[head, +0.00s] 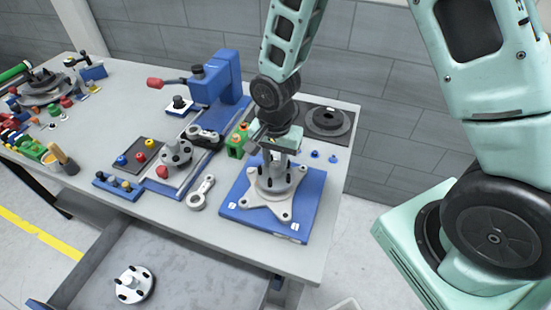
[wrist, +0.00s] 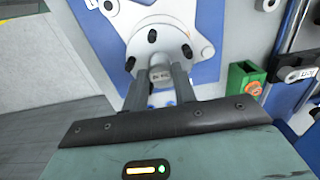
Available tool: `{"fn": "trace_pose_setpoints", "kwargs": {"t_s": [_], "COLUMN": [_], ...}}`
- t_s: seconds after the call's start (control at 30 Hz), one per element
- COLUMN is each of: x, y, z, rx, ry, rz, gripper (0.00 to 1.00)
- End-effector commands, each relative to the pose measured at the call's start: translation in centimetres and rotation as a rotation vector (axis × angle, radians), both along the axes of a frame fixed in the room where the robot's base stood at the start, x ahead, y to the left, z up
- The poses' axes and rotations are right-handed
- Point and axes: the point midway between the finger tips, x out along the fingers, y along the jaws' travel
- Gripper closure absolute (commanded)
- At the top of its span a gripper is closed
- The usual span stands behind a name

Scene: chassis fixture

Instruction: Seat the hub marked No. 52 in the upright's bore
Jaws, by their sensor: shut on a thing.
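My gripper (head: 279,153) is shut on the stub of a grey hub (head: 275,180) with black studs around its flange. In the wrist view the fingers (wrist: 158,82) grip the stub of this hub (wrist: 160,42); its small marking is too blurred to read surely. The hub is over the middle of the pale upright's star-shaped foot (head: 256,205), which stands on a blue plate (head: 300,220). The hub hides the bore, and I cannot tell how deep it sits. A second hub (head: 175,152) stands at left on the bench, and a white one (head: 133,285) lies in the open drawer.
A blue press (head: 222,85) with a red-tipped lever stands behind at left. A green block (head: 237,140) is close left of my gripper. A dark round disc (head: 328,121) lies behind right. A grey link (head: 201,192) lies left of the blue plate.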

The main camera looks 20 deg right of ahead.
Motion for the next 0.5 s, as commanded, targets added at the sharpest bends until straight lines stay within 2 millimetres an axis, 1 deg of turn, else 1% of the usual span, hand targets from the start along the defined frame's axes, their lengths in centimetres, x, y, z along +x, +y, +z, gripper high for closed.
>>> {"fn": "trace_pose_setpoints", "kwargs": {"t_s": [0.23,0.5], "x": [0.04,0.04], "y": [0.01,0.03], "z": [0.07,-0.38], "rx": [0.001,0.001], "ry": [-0.002,-0.001], "rz": [0.0,-0.001], "gripper": [0.97,0.97]}}
